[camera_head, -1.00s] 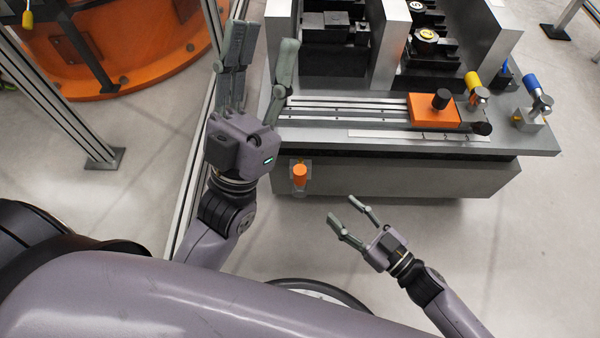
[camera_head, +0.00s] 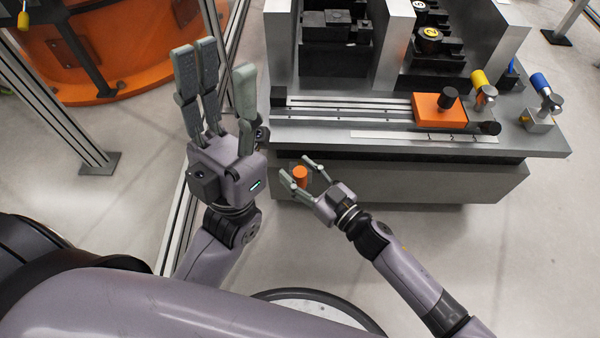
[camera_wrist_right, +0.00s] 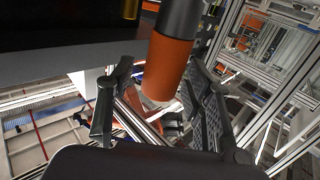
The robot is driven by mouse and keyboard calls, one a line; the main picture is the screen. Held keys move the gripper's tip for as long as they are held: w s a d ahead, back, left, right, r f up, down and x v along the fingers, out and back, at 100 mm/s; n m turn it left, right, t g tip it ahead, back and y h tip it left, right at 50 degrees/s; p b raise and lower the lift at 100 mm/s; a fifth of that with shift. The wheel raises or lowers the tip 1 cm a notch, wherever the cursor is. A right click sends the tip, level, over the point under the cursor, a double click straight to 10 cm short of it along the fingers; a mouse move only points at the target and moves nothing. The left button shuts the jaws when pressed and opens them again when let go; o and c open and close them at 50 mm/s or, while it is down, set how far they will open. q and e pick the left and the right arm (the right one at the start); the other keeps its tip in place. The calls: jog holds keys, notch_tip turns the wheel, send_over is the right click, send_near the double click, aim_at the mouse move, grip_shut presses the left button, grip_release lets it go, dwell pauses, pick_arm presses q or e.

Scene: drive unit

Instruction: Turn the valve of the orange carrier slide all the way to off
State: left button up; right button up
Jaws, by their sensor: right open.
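The orange carrier (camera_head: 428,110) sits near the right end of its slide rails (camera_head: 350,107) on the grey bench top. An orange valve handle (camera_head: 301,172) sticks out from the bench's front face, at the left. My right gripper (camera_head: 294,173) is open at this handle, one finger on either side. In the right wrist view, the orange handle (camera_wrist_right: 168,66) with a dark upper part stands between the spread fingers (camera_wrist_right: 155,108); contact cannot be told. The handle's base is partly hidden. My left gripper (camera_head: 214,60) is open and empty, left of the bench.
A yellow-handled valve (camera_head: 480,80) and a blue-handled valve (camera_head: 541,85) stand on the bench top at the right. Dark blocks (camera_head: 335,30) fill the back. A metal frame post (camera_head: 60,95) stands at the left. The floor before the bench is clear at the right.

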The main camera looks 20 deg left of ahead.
jog(key=shift+c, duration=0.3)
grip_shut()
dwell(0.4)
